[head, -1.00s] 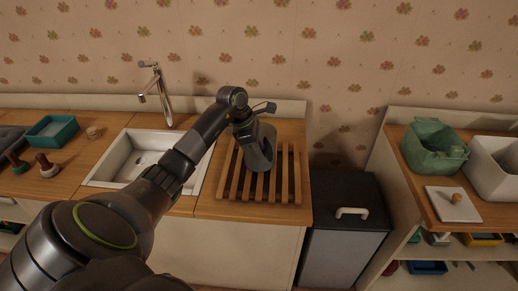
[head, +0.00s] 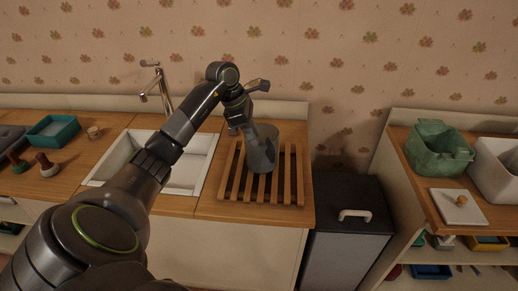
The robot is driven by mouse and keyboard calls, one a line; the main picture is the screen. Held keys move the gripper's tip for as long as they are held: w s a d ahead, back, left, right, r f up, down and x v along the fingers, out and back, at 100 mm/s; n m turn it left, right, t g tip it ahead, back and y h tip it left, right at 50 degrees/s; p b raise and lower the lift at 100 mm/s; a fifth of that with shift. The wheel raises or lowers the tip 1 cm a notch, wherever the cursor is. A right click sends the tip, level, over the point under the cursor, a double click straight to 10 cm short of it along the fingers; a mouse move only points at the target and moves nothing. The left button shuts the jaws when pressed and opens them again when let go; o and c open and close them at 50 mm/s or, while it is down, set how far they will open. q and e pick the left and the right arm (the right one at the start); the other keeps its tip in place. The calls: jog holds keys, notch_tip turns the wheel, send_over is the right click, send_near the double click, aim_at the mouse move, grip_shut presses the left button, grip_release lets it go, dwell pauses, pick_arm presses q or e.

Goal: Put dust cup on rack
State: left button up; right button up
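The dust cup (head: 263,152), a translucent grey cylinder, stands upright on the slatted wooden rack (head: 290,191), toward its back middle. My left gripper (head: 252,104) is just above and left of the cup, its fingers spread apart. Part of the gripper overlaps the cup's upper left edge in the picture; I cannot tell if they touch. My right gripper is not in view.
A white sink (head: 203,168) with a tap (head: 161,88) lies left of the rack. A teal tray (head: 52,131) and stamp-like tools are at the far left. A dark bin (head: 346,238) stands right of the counter. A green basket (head: 437,148) sits on the right shelf.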

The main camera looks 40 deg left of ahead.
pick_arm(q)
jog(key=v, duration=0.5)
jog(key=shift+r+b, duration=0.15)
jog(key=shift+b, duration=0.25)
